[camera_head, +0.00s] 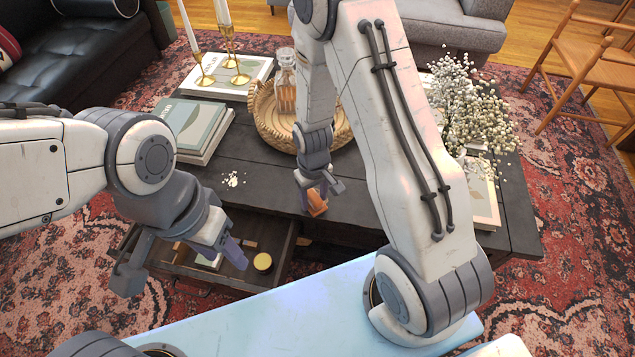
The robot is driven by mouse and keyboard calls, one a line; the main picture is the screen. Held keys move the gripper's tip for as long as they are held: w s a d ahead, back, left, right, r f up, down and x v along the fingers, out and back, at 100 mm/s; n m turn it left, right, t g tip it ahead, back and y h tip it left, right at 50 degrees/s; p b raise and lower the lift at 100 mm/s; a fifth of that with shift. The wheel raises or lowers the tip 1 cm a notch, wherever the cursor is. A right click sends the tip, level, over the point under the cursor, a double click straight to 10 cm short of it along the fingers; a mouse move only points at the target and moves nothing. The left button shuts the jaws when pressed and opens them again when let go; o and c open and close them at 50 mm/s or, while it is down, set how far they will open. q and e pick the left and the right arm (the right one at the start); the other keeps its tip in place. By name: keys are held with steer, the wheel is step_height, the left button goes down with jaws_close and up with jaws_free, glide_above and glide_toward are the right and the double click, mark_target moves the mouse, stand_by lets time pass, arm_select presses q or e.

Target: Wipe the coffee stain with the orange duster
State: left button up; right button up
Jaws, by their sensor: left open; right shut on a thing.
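The orange duster (316,203) is in my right gripper (319,190), low over the front part of the dark coffee table (262,196). The fingers hide part of the duster, and I cannot tell whether it touches the tabletop. A small patch of whitish flecks (233,180) lies on the tabletop to the left of the duster. I see no clearly brown coffee stain; my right arm hides part of the table. My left gripper (184,264) is open and empty, its fingers spread wide near the open drawer (285,250) at the table's front.
The drawer holds a round yellow-lidded item (262,262) and other small things. Books (195,127) and brass candlesticks (237,77) stand at the back left. A woven tray (265,122) with a glass decanter (286,85) is behind my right gripper. White flowers (465,115) stand right.

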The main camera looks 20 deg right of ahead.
steer(key=shift+s+a+r+p, duration=0.1)
steer(key=shift+r+p, duration=0.25)
steer(key=shift+r, duration=0.4)
step_height(320, 180, up, 5)
steer(key=p, duration=0.4)
steer(key=shift+f, duration=0.15)
arm_select(q)
step_height(320, 180, up, 6)
steer(key=shift+f, duration=0.1)
